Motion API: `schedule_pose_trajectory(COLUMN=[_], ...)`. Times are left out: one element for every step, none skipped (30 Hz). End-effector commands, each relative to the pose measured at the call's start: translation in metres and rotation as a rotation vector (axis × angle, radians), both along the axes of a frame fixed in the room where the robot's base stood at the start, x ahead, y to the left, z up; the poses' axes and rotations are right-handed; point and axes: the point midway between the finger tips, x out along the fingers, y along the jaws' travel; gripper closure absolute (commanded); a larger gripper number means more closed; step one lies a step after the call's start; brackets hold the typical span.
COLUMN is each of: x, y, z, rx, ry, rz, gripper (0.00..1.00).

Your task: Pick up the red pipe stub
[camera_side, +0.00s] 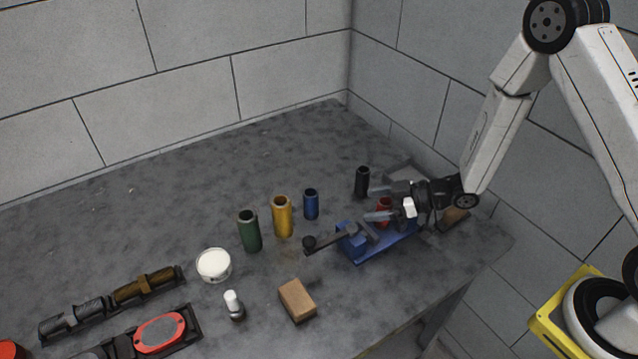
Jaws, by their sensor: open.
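The red pipe stub (384,207) stands on the grey table behind the blue vise, at the right part of the work area. My gripper (374,203) comes in from the right, pointing left, with its two fingers spread apart. One finger passes at the stub's far side and the other at its near side, so the stub is between or just below them in this view. I cannot tell whether either finger touches it. Parts of the stub are hidden by the near finger and the vise.
The blue vise (378,243) with its handle stands close in front. Black (362,182), blue (311,204), yellow (282,217) and green (249,231) stubs stand to the left. A grey tray (408,170) lies behind. A brown block (297,300) and white tub (214,265) lie in front.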

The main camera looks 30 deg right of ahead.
Motion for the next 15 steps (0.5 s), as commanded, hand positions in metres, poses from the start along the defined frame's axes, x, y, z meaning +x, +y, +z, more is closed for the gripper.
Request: schedule_pose_trajectory(x=[-0.0002, -0.0002, -0.0002, -0.0002, -0.0002, -0.0003, -0.0003, -0.0003, -0.0003, -0.0003, -0.0004, -0.0003, -0.0004, -0.0004, -0.0003], y=[-0.0002, -0.0002, -0.0002, -0.0002, -0.0002, -0.0003, -0.0003, -0.0003, -0.0003, -0.0003, -0.0004, -0.0004, -0.0004, -0.0004, -0.0004], z=[0.0000, 0.0000, 0.0000, 0.0000, 0.0000, 0.0001, 0.0001, 0.0000, 0.0000, 0.0001, 0.0000, 0.0001, 0.0000, 0.0000, 0.0001], rx=[0.000, 0.000, 0.000, 0.000, 0.000, 0.000, 0.000, 0.000, 0.000, 0.000, 0.000, 0.000, 0.000, 0.000, 0.000], ry=[0.000, 0.000, 0.000, 0.000, 0.000, 0.000, 0.000, 0.000, 0.000, 0.000, 0.000, 0.000, 0.000, 0.000, 0.000], rz=[0.000, 0.000, 0.000, 0.000, 0.000, 0.000, 0.000, 0.000, 0.000, 0.000, 0.000, 0.000, 0.000, 0.000, 0.000], gripper=[0.11, 0.11, 0.11, 0.11, 0.11, 0.11, 0.11, 0.11, 0.11, 0.14, 0.23, 0.36, 0.46, 0.55, 0.68])
